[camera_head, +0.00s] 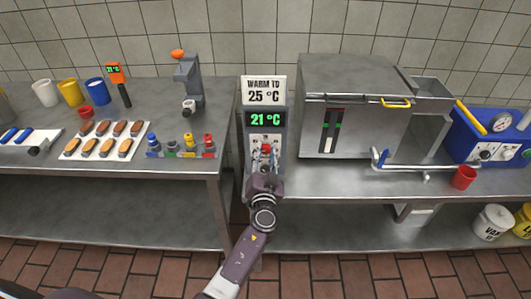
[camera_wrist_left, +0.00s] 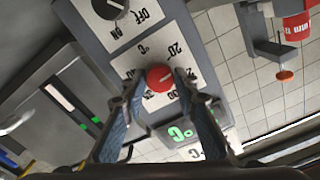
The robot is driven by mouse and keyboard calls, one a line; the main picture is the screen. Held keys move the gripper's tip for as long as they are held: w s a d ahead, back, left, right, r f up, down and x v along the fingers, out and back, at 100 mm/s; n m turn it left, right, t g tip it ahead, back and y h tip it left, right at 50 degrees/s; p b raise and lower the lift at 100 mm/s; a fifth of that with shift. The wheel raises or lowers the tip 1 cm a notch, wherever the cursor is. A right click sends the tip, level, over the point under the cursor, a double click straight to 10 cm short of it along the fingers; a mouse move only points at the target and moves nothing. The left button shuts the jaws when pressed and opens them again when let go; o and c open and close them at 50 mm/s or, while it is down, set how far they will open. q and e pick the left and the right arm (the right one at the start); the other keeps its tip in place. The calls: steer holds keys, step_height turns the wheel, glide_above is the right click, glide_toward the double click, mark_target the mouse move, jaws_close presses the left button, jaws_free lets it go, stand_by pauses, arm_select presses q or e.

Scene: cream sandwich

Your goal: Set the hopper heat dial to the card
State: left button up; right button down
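The grey hopper control post stands in the gap between the two counters. Its card (camera_head: 263,90) reads "WARM TO 25 °C" and its green display (camera_head: 266,119) reads "21 °C". The red heat dial (camera_wrist_left: 160,77) sits on a white scale plate (camera_wrist_left: 152,48) with "20" readable; a pale pointer mark shows on it. In the head view the dial (camera_head: 266,147) is just above my left gripper (camera_head: 265,168). In the left wrist view my left gripper (camera_wrist_left: 160,84) has its fingers apart, one on each side of the dial; firm contact is not visible. My right gripper is out of view.
A black ON/OFF knob (camera_wrist_left: 110,8) is on the same post. The steel hopper machine (camera_head: 350,110) stands close on the right, with a red cup (camera_head: 463,178) and blue unit (camera_head: 490,135) beyond.

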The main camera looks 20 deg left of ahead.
arm_select(q)
steer(key=c, duration=0.6)
steer(key=shift+f+m+b, duration=0.15)
steer(key=shift+m+b, duration=0.65)
steer(key=shift+m, duration=0.3)
steer(key=m+b, duration=0.1)
steer(key=m, duration=0.2)
steer(key=shift+m+b, duration=0.35)
steer(key=shift+m, duration=0.45)
steer(key=shift+d, duration=0.1)
steer(key=o, duration=1.1)
